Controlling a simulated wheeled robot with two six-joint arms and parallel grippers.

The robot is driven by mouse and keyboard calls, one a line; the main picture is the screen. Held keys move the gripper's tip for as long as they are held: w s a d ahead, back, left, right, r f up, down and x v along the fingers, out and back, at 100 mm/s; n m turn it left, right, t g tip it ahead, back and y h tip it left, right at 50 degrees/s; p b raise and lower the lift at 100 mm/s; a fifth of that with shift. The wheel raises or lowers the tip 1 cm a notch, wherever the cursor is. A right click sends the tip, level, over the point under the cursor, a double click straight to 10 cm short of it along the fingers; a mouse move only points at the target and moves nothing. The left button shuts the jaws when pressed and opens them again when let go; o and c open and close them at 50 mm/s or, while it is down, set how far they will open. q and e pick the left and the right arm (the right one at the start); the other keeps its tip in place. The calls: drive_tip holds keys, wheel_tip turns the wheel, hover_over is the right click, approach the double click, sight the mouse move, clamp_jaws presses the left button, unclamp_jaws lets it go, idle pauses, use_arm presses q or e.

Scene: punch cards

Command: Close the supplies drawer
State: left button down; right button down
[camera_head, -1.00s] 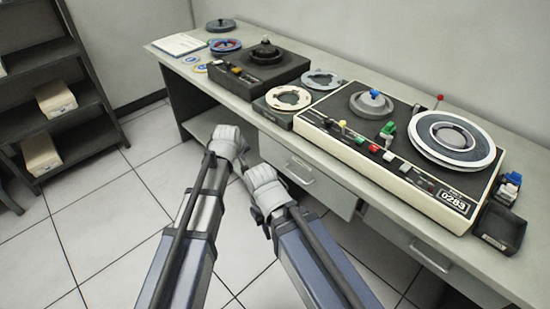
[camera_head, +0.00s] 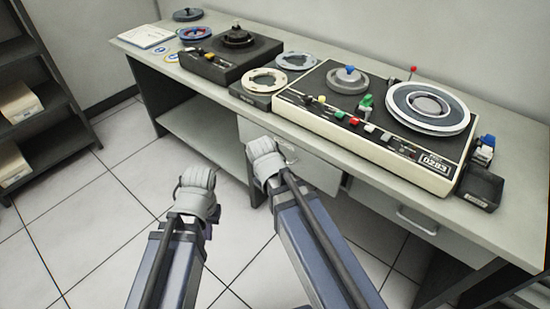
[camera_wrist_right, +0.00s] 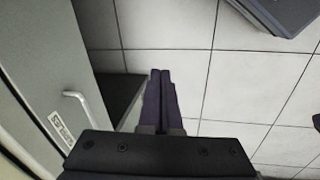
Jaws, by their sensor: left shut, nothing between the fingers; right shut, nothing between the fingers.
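The desk has a light grey drawer front (camera_head: 318,173) below its top, left of centre in the head view. My right gripper (camera_head: 268,160) is in front of this drawer's left part and covers some of it. In the right wrist view my right gripper (camera_wrist_right: 160,98) is shut and empty, its fingers beside a pale front (camera_wrist_right: 45,75) with a bar handle (camera_wrist_right: 78,98) and a small label (camera_wrist_right: 60,128), too small to read. How far the drawer stands out is hard to tell. My left gripper (camera_head: 197,188) is over the floor, apart from the desk, its fingertips hidden.
A second front with a handle (camera_head: 416,221) is farther right under the desk. A reel machine (camera_head: 370,120), a smaller dark machine (camera_head: 230,55) and a black tray (camera_head: 480,188) stand on top. A dark shelf unit (camera_head: 40,110) is at left. The tiled floor (camera_head: 90,210) between is clear.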

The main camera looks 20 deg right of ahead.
use_arm(q)
drive_tip(key=shift+f, duration=0.35)
use_arm(e)
drive_tip(key=w+r+n+t+h, duration=0.4)
drive_tip(key=w+r+n+h, duration=0.2)
drive_tip(key=w+n, duration=0.7)
drive_tip(key=d+n, duration=0.1)
drive_tip(key=n, duration=0.5)
drive_tip(key=shift+n, duration=0.3)
use_arm(q)
drive_tip(key=shift+f+b, duration=0.1)
drive_tip(key=shift+b, duration=0.2)
use_arm(e)
drive_tip(key=shift+f, duration=0.15)
